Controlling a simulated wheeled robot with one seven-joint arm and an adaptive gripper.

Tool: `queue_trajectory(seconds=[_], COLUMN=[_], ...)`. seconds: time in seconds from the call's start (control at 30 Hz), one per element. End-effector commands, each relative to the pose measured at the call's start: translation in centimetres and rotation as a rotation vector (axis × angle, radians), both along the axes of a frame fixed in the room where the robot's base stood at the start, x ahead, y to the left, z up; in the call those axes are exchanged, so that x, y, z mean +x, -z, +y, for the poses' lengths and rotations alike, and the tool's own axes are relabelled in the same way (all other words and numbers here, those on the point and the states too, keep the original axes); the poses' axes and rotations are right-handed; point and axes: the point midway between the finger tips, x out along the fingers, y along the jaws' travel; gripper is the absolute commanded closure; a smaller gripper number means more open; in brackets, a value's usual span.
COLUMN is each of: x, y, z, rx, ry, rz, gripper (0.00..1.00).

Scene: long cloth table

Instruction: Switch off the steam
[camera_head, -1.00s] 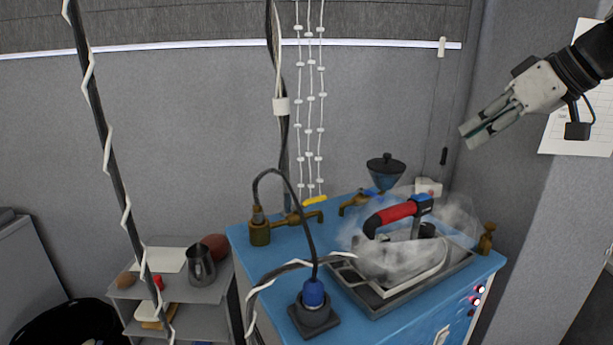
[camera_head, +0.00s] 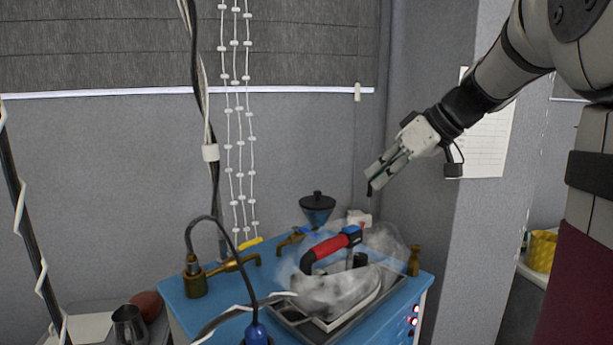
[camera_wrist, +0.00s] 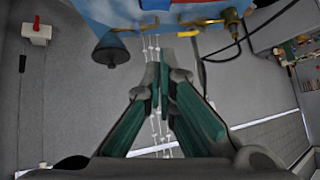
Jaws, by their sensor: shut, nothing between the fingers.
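White steam (camera_head: 385,243) hangs around an iron (camera_head: 335,305) with a red and black handle (camera_head: 330,247). The iron rests in a metal tray on the blue cabinet (camera_head: 190,318). A white box with a red part (camera_head: 360,218) is at the wall behind the cabinet; a white box with a red lever also shows in the wrist view (camera_wrist: 37,33). Small lit red buttons (camera_head: 414,320) are on the cabinet's right side. My gripper (camera_head: 371,183) is shut and empty, in the air above the cabinet's right rear, apart from everything. Its fingers point down-left.
Brass taps (camera_head: 240,262), a small brass fitting (camera_head: 414,260) and a black hose (camera_head: 235,250) are on top. Beaded cords (camera_head: 240,130) hang behind. A pillar with paper (camera_head: 485,140) is at right.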

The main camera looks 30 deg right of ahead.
Motion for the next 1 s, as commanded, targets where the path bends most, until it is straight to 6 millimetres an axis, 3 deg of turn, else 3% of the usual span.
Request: queue_trajectory(seconds=[0.37,0.63,1.0], x=[4.9,4.5,4.5], y=[5.3,8.4,8.9], z=[2.0,2.3,2.3], rx=[0.001,0.001,-0.001], ry=[-0.002,0.0,0.001], rz=[0.003,0.001,0.001], gripper=[1.0,1.0,1.0])
